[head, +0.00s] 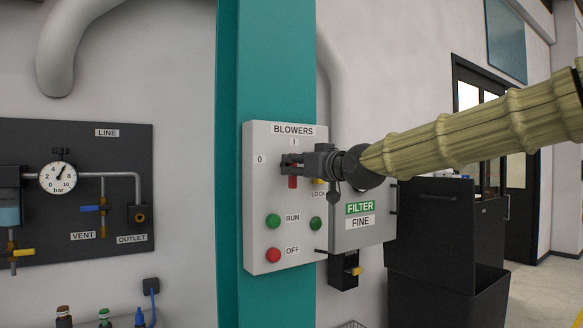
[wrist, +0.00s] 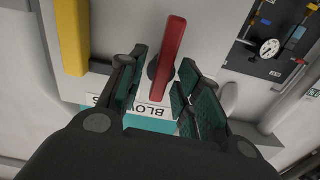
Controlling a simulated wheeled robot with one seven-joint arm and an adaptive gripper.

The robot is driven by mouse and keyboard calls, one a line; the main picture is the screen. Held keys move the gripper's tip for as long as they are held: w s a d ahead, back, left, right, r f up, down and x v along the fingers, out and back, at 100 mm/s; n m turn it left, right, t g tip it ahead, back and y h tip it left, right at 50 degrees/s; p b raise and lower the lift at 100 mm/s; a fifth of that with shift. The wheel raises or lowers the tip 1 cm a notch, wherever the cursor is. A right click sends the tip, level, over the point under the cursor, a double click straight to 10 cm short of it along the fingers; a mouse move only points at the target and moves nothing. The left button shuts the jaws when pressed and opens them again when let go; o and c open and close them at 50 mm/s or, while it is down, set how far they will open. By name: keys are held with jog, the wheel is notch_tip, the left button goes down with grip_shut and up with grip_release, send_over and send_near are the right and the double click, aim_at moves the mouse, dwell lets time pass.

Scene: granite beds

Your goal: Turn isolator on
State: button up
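The isolator is a red handle (head: 293,182) on the pale BLOWERS panel (head: 257,195), with a 0 mark at its left and an I mark above. In the head view my gripper (head: 290,165) covers the handle's upper part; the visible lower part looks roughly upright. In the wrist view the red handle (wrist: 172,50) stands between the two fingers of my gripper (wrist: 160,88). The fingers are apart, with gaps beside the handle. Which mark the handle points to is partly hidden.
A yellow LOCK part (head: 319,181) sits close right of the handle; it shows large in the wrist view (wrist: 72,38). Green RUN (head: 273,221) and red OFF (head: 273,255) buttons are below. A FILTER box (head: 362,232) adjoins at right. Black bins (head: 445,235) stand further right.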

jog(key=b+v, duration=0.2)
jog(key=v, duration=0.4)
dwell(0.3)
